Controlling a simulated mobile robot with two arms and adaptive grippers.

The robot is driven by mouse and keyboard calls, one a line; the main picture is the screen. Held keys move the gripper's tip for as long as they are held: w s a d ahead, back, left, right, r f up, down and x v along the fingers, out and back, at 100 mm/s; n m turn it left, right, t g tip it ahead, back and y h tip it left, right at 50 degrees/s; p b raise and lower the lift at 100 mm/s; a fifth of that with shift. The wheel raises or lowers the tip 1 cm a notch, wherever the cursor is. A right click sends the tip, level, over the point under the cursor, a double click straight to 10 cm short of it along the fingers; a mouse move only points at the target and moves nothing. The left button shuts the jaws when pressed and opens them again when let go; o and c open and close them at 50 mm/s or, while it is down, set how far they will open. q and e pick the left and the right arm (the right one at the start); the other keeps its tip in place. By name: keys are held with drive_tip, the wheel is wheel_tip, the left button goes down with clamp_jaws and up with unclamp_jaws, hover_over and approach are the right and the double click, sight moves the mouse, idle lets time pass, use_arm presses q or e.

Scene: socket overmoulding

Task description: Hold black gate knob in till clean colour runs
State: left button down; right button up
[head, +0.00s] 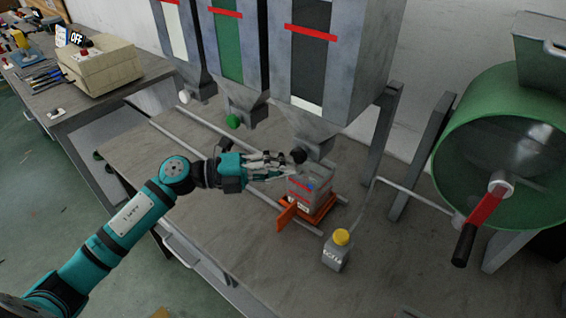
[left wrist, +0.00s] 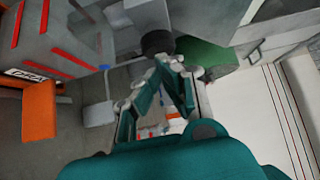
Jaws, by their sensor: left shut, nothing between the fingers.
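The black gate knob (head: 298,155) is at the outlet of the right-hand hopper (head: 359,62), whose window is dark with a red line. My left gripper (head: 286,162) is shut and empty, its fingertips right at the knob. In the left wrist view the knob (left wrist: 157,42) is just beyond the closed fingertips (left wrist: 169,62); I cannot tell whether they touch it or how far in it is. Below the outlet a grey box (head: 302,185) with red lines stands on an orange tray (head: 283,219). No stream of material is discernible. My right gripper is out of view.
A green knob (head: 233,121) and a white knob (head: 184,97) are on the hoppers to the left. A yellow-capped bottle (head: 336,255) stands in front of the tray. A green drum (head: 452,150) with a red-handled crank is at right.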

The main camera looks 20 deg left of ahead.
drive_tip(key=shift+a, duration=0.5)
use_arm(q)
drive_tip(key=shift+w+d+r, duration=0.1)
drive_tip(key=shift+w+d, duration=0.1)
drive_tip(key=shift+w, duration=0.3)
drive_tip(key=shift+w+d, duration=0.15)
drive_tip(key=shift+w, duration=0.35)
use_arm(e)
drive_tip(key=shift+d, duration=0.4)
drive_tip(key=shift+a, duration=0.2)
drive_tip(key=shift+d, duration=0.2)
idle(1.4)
